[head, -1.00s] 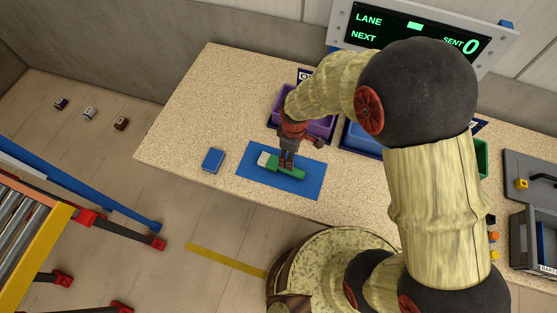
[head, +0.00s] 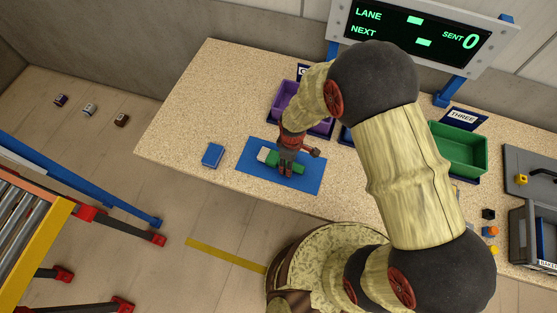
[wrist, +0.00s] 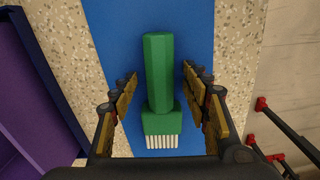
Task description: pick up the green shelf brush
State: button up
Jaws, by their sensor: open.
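The green shelf brush (head: 271,158) lies on a blue mat (head: 312,180) on the speckled table. In the wrist view the brush (wrist: 158,75) shows a green handle pointing up in the picture and white bristles at the lower end. My gripper (wrist: 157,82) is open, with one finger on each side of the brush and a gap on both sides. In the head view my gripper (head: 287,170) is over the mat and hides part of the brush.
A small blue box (head: 213,155) lies left of the mat. A purple bin (head: 287,98) stands behind it, and a green bin (head: 462,150) stands to the right. The table's front edge (head: 230,187) is close to the mat.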

jog(key=shift+c, duration=1.2)
grip_shut()
jog(key=shift+r, duration=0.15)
jog(key=shift+r, duration=0.25)
notch_tip(320, 180, up, 2)
jog(key=shift+w+r, duration=0.1)
jog(key=s+d+r, duration=0.3)
jog(key=s+r, duration=0.2)
jog(key=s, duration=0.1)
jog(key=s+d+r+p, duration=0.1)
jog(key=s+d+r, duration=0.1)
jog(key=s+r, duration=0.3)
jog(key=shift+s+d, duration=0.4)
jog(key=shift+s, duration=0.65)
